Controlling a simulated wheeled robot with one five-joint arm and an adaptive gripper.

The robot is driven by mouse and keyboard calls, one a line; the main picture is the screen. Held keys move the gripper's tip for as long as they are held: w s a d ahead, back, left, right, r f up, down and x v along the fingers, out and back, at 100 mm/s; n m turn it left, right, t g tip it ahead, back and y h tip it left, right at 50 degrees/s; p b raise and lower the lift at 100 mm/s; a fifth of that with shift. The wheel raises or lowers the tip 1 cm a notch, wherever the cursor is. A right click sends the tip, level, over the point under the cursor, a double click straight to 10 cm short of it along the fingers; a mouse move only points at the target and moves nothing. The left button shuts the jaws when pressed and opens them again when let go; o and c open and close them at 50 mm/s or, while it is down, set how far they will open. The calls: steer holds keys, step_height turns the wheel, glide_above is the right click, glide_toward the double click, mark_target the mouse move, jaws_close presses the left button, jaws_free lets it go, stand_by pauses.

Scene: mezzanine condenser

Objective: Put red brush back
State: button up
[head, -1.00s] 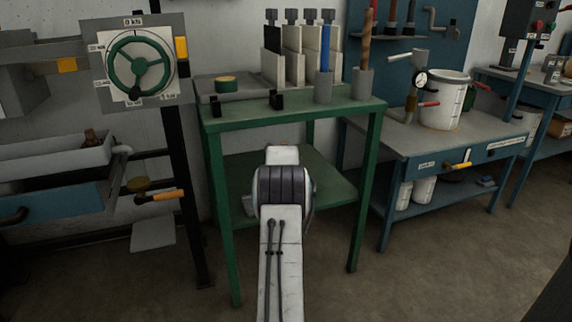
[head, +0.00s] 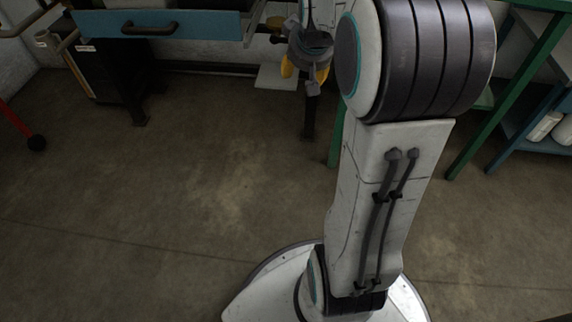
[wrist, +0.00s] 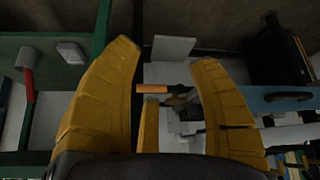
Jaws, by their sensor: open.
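In the wrist view my gripper (wrist: 166,52) shows spread fingers. An orange handle (wrist: 152,88) appears in the gap between them; it looks beyond the fingers, and I see no grip on it. A red piece with a grey cylinder (wrist: 27,92) is at the left of the wrist view; I cannot tell whether it is the red brush. No brush is clearly visible now in the head view.
A blue drawer (head: 190,26) with a dark handle is at upper left. A green table leg (head: 505,95) and a blue bench frame (head: 535,125) are at right. The floor (head: 170,190) at left is open.

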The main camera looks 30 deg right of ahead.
steer(key=s+a+f+n+g+y, duration=0.1)
steer(key=s+a+f+g, duration=0.1)
steer(key=s+a, duration=0.7)
steer(key=s+a+f+n+g+y, duration=0.1)
steer(key=s+a+f, duration=0.2)
steer(key=s+a, duration=0.5)
steer(key=s, duration=0.5)
steer(key=shift+a+f+n+g+y, duration=0.15)
steer(key=shift+a+n+g+y, duration=0.15)
steer(key=shift+a+n+g, duration=0.1)
